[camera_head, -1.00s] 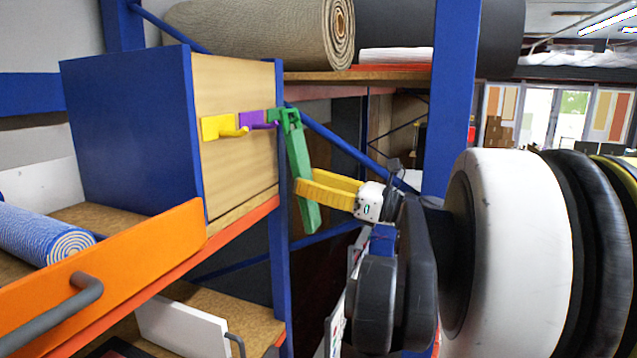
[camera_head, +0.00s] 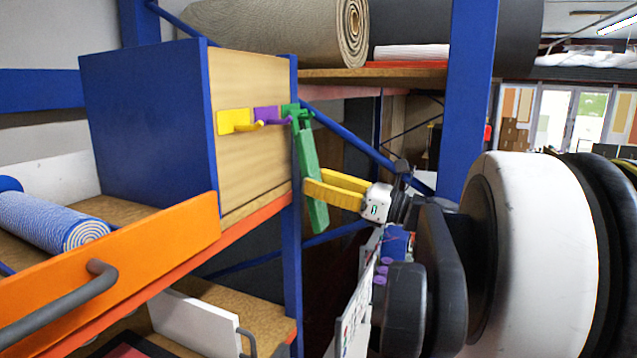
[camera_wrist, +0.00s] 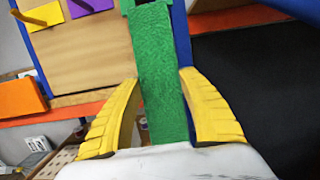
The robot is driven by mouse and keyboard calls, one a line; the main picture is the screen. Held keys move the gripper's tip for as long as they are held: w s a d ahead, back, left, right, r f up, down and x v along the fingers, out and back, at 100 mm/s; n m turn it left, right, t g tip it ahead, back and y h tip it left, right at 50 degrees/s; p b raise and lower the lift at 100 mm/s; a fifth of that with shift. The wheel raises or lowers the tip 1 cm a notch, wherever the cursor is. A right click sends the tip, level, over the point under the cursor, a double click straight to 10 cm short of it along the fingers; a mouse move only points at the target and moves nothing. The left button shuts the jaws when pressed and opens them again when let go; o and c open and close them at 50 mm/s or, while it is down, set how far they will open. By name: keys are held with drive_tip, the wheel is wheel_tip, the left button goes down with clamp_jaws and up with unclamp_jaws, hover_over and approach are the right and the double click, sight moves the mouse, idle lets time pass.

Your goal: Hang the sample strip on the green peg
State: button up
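The sample strip (camera_head: 309,160) is a long green bar with a wider head, hanging nearly upright and slightly tilted. Its head overlaps the green peg (camera_head: 290,108) at the panel's right edge; I cannot tell whether the peg passes through the head's opening. My gripper (camera_head: 313,182) has yellow fingers on either side of the strip's lower half, closed against its edges. In the wrist view the strip (camera_wrist: 162,75) runs up between both fingers, its top cut by the frame edge. The green peg is not clearly visible there.
A purple peg (camera_head: 265,114) and a yellow peg (camera_head: 233,121) sit left of the green one on the wooden panel (camera_head: 245,165). A blue rack post (camera_head: 292,260) stands close behind the strip. An orange drawer front (camera_head: 150,245) and blue roll (camera_head: 50,222) are left.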

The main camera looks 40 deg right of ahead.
drive_tip(key=o, duration=0.4)
drive_tip(key=shift+s, duration=0.15)
